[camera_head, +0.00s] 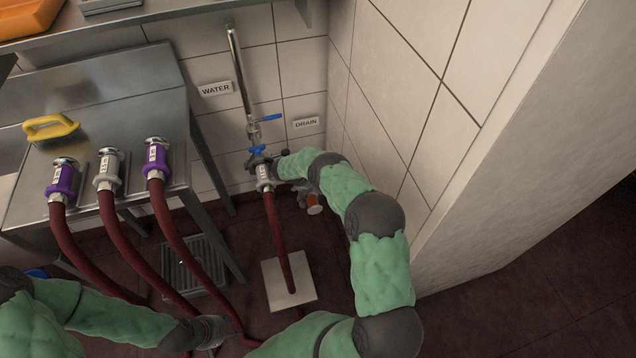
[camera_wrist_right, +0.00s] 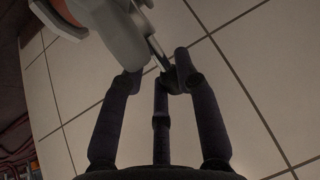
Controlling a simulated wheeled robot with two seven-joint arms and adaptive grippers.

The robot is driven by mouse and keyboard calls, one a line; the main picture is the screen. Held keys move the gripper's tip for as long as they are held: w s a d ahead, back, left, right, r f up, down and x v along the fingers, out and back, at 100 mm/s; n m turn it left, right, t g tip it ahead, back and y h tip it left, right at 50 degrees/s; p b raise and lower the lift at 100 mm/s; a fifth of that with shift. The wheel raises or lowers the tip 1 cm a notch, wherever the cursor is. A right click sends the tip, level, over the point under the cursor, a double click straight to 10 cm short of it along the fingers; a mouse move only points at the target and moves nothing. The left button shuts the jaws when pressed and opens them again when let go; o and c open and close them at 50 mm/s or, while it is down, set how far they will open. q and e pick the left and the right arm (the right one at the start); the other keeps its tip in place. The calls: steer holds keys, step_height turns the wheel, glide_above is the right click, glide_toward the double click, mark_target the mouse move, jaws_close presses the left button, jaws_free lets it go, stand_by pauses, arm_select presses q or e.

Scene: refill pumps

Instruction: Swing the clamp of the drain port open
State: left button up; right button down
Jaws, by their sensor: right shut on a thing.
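The drain port (camera_head: 314,204) shows low by the wall below the DRAIN label, as a grey fitting with an orange-red end, partly hidden by my right arm. In the right wrist view the port's grey body (camera_wrist_right: 115,32) fills the upper left. A thin metal lever of its clamp (camera_wrist_right: 157,52) comes down to my fingertips.
A hose with a grey coupling (camera_head: 264,175) hangs from the water pipe (camera_head: 240,80), close left of my right wrist. A steel stand (camera_head: 120,118) at left holds several hose ends and a yellow-handled tool (camera_head: 50,127). A floor grate (camera_head: 195,265) and a pale floor plate (camera_head: 305,285) lie below.

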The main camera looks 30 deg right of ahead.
steer(key=c, duration=0.9)
jaws_free()
steer(key=v, duration=0.7)
steer(key=shift+a+r, duration=0.2)
